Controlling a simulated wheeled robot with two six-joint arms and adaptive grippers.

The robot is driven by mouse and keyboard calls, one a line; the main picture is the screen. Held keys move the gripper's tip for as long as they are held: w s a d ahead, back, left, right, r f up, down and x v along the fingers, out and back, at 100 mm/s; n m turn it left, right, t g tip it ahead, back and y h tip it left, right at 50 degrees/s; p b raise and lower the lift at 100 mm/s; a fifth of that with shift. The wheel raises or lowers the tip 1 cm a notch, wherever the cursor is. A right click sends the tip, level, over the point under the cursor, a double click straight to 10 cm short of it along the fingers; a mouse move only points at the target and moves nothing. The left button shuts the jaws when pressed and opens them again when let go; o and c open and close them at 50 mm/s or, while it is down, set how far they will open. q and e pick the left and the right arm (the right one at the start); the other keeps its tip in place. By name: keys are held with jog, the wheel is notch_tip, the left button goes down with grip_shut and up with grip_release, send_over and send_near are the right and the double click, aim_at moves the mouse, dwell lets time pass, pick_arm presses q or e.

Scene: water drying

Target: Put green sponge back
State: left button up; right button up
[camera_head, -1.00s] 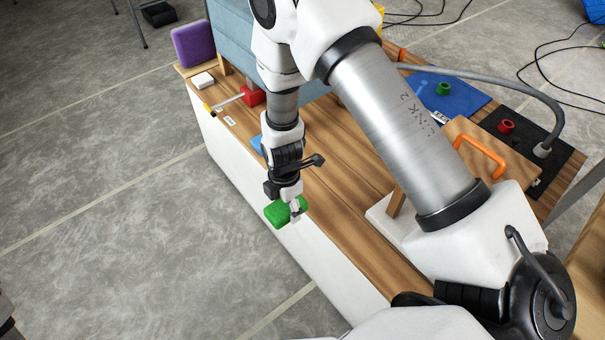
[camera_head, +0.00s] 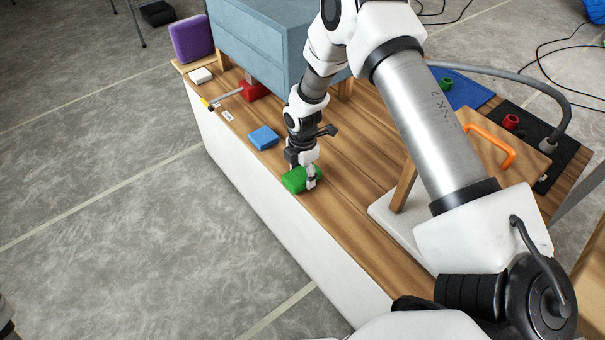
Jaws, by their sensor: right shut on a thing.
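The green sponge (camera_head: 294,179) is a small green block at the left edge of the wooden tabletop (camera_head: 345,213). My right gripper (camera_head: 311,181) points down and is shut on the green sponge. The sponge is at or just above the tabletop; I cannot tell if it touches. A blue block (camera_head: 263,137) lies flat on the table a little further back. My left gripper is not in view.
A blue-grey cabinet (camera_head: 262,45) stands at the back, with a red block (camera_head: 254,90) before it. A wooden stand with an orange handle (camera_head: 488,143) is on the right. A purple block (camera_head: 192,38) is at the far end.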

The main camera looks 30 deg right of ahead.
aim_at(302, 173)
jog(key=shift+f, duration=0.15)
jog(key=o, duration=1.1)
notch_tip(302, 173, up, 12)
jog(key=p, duration=0.3)
